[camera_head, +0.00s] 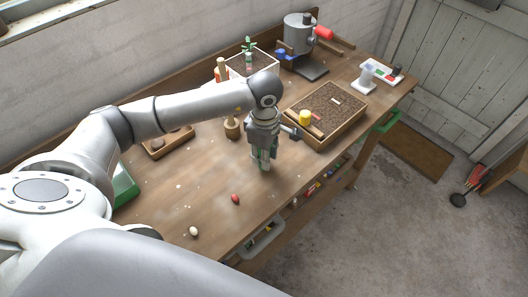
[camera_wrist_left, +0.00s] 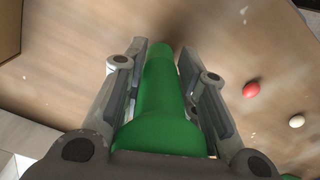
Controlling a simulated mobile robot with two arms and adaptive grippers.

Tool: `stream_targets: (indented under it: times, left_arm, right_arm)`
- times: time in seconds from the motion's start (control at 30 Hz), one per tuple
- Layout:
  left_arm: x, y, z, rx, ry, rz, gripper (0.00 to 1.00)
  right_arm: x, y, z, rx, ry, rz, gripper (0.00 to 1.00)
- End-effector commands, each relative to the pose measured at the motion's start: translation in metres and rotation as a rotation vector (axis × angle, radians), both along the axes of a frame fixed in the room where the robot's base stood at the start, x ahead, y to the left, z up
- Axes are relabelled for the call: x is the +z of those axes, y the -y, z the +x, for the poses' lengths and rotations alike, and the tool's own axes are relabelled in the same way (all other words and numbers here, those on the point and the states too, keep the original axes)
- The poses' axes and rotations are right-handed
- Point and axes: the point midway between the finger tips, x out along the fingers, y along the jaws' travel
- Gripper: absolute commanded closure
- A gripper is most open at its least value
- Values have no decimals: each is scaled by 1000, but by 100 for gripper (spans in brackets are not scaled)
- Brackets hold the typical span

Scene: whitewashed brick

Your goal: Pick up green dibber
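The green dibber (camera_wrist_left: 160,95) fills the middle of the left wrist view, its narrow end pointing away from the camera. My left gripper (camera_wrist_left: 162,75) has one finger along each side of it, and the pads appear to press on it. In the head view my left gripper (camera_head: 264,166) points down over the middle of the workbench, with green of the dibber (camera_head: 262,156) showing between the fingers. I cannot tell whether the dibber's lower end touches the bench. My right gripper is not in view.
The wooden workbench (camera_head: 195,205) has a red egg-shaped item (camera_head: 235,198) and a white one (camera_head: 194,231) near its front. A soil-filled wooden tray (camera_head: 330,108) with a yellow-topped item stands to the right. A wooden dibber-like piece (camera_head: 232,129) stands close behind the gripper.

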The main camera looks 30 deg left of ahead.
Motion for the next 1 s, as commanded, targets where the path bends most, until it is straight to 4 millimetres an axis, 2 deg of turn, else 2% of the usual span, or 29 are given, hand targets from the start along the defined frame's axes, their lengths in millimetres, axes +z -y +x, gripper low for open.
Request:
stream_targets:
  times: [0.03, 0.1, 0.13, 0.57, 0.73, 1.0]
  left_arm:
    - [0, 0, 0, 0, 0, 0, 88]
    - [0, 0, 0, 0, 0, 0, 97]
    - [0, 0, 0, 0, 0, 0, 99]
    - [8, 0, 1, -1, 3, -1, 99]
    - [28, 0, 2, -2, 7, -1, 99]
    - [79, 8, -40, -4, 9, -1, 99]
  right_arm:
    - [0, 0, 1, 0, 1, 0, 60]
    - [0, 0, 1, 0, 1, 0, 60]
    - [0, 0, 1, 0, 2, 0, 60]
    - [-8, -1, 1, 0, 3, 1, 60]
    - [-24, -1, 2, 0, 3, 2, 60]
    - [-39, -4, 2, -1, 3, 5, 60]
